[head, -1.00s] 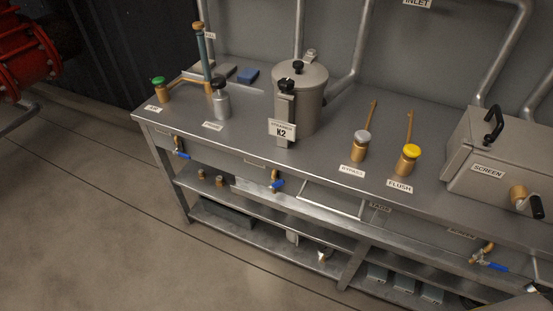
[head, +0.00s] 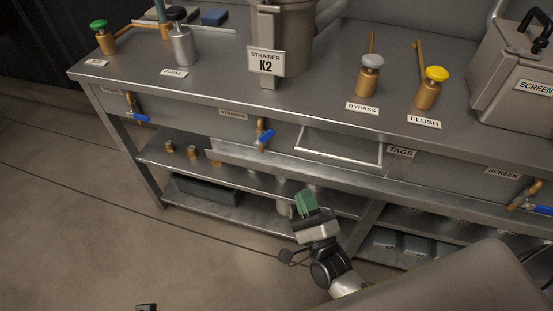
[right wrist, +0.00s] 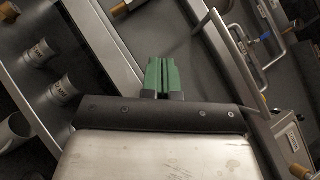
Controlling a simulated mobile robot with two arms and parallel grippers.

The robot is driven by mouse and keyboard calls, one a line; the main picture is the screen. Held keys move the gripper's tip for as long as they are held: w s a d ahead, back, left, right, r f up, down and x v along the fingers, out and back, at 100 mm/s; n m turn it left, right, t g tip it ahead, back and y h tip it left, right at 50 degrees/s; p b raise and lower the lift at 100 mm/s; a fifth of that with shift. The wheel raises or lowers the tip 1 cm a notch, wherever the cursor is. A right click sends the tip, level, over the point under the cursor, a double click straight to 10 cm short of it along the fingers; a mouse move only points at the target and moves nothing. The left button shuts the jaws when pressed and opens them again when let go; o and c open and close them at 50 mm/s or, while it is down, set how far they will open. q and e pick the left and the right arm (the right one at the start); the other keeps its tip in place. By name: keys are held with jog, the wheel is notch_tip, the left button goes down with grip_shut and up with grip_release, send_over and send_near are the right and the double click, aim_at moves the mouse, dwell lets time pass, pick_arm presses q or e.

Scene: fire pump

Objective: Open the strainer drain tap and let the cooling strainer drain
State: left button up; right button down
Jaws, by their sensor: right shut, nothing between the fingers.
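The strainer drain tap is a small brass valve with a blue lever (head: 265,137), under the bench's front edge beside a STRAINER label (head: 233,115). The cooling strainer (head: 283,35) is a grey canister with a K2 plate, standing on the bench above; its top is cut off in the head view. My right gripper (head: 305,203) has green fingers. It is shut and empty, below and right of the tap and clear of it, in front of the lower shelves. Its shut fingers also show in the right wrist view (right wrist: 161,76). My left gripper is not recognisable in either view.
Other blue-lever taps sit at the left (head: 138,117) and far right (head: 537,209). Bypass (head: 369,76) and flush (head: 431,88) valves stand on the bench. Open floor lies in front.

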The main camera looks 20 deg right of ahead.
send_near(264, 138)
jog(key=w+d, duration=0.4)
jog(key=w+a+r, duration=0.2)
jog(key=r, duration=0.1)
jog(key=shift+a, duration=0.3)
pick_arm(q)
notch_tip(264, 138, down, 6)
jog(key=p, duration=0.2)
pick_arm(e)
jog(key=shift+w+a+r, duration=0.2)
jog(key=shift+a+r, duration=0.05)
jog(key=shift+r, duration=0.4)
pick_arm(q)
jog(key=shift+d, duration=0.1)
pick_arm(e)
jog(key=shift+f, duration=0.1)
